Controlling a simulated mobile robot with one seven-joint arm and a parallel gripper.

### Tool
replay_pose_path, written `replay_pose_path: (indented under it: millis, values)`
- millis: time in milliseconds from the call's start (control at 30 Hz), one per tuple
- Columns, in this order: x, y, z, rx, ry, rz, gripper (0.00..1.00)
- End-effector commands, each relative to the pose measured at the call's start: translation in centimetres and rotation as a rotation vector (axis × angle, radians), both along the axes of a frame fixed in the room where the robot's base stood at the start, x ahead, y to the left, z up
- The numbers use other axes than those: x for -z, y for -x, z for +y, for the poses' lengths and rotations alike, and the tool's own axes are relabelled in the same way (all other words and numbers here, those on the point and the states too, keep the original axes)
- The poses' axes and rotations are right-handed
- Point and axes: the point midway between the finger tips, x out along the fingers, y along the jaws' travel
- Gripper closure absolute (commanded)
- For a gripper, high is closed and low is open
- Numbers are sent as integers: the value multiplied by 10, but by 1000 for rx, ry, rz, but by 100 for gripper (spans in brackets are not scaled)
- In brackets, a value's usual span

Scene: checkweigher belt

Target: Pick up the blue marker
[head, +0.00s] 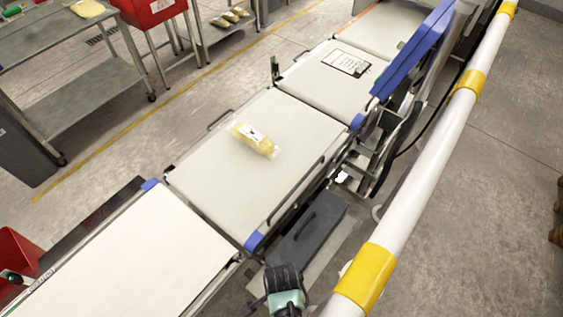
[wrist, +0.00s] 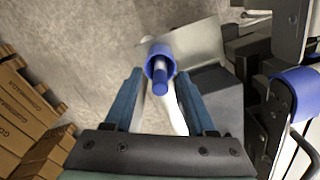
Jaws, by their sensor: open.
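A blue marker (wrist: 160,84) shows in the wrist view, seen nearly end-on, with a wider blue ring or cup (wrist: 152,66) around it. My gripper (wrist: 159,78) is open, with one blue finger on each side of the marker in the picture. I see no finger touching it, and the depth between them is hard to judge. In the head view, my gripper (head: 285,283) is partly cut off at the bottom edge, beside the belt line. I cannot make out the marker in the head view.
A bagged yellow product (head: 255,139) lies on the middle belt (head: 225,180). A clipboard (head: 346,63) lies farther back. A white-and-yellow rail (head: 425,155) runs close on the right. Cardboard boxes (wrist: 30,105) stand at the left of the wrist view, and machine parts at its right.

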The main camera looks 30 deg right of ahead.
Motion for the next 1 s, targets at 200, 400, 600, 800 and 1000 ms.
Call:
replay_pose_path:
  millis: [200,400,600,800,1000]
  values:
    - [0,0,0,0,0,-1,55]
    - [0,0,0,0,0,0,91]
    - [0,0,0,0,0,0,100]
    - [0,0,0,0,0,0,100]
    - [-4,0,0,0,1,-2,100]
